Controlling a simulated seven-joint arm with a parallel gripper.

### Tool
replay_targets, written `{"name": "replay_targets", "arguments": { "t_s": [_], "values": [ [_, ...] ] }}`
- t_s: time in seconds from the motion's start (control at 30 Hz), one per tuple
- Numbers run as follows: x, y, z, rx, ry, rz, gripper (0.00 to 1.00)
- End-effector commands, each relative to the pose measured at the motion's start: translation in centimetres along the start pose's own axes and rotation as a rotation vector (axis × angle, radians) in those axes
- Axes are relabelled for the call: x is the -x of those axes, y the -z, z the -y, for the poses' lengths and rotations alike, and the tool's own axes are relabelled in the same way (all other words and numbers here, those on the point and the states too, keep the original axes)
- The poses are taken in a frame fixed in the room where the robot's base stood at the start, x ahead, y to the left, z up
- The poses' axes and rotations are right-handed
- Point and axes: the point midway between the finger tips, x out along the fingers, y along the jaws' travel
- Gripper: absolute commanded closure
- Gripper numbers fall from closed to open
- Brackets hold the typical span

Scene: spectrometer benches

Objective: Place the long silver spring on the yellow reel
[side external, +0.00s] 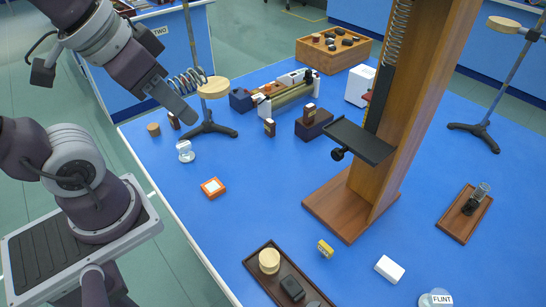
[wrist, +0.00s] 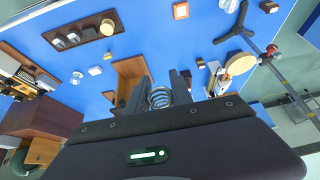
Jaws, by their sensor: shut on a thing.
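My gripper (wrist: 162,85) is shut on a silver coil spring (wrist: 160,97), which shows between the two fingers in the wrist view.
A tall wooden column (side external: 383,150) with another hanging spring and a black shelf (side external: 360,140) stands right of centre. A dark tray (side external: 258,262) with a pale cylinder (side external: 269,261), a white block (side external: 389,268) and an orange-edged square (side external: 213,188) lie around. The left-centre bench is mostly clear.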

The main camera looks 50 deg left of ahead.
Motion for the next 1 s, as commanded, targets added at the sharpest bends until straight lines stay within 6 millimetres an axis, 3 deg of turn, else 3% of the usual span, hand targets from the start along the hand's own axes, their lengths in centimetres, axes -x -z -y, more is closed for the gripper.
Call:
{"name": "replay_targets", "arguments": {
  "t_s": [0.17,0.4,0.83,1.0],
  "values": [
    [-3.9,4.3,1.0,0.016,0.008,0.016,1.0],
    [-12.0,9.8,2.7,0.015,0.006,0.013,1.0],
    [-19.7,12.4,3.4,0.001,-0.002,0.004,1.0],
    [-21.5,12.6,3.4,0.005,0.002,0.006,1.0]
  ]
}}
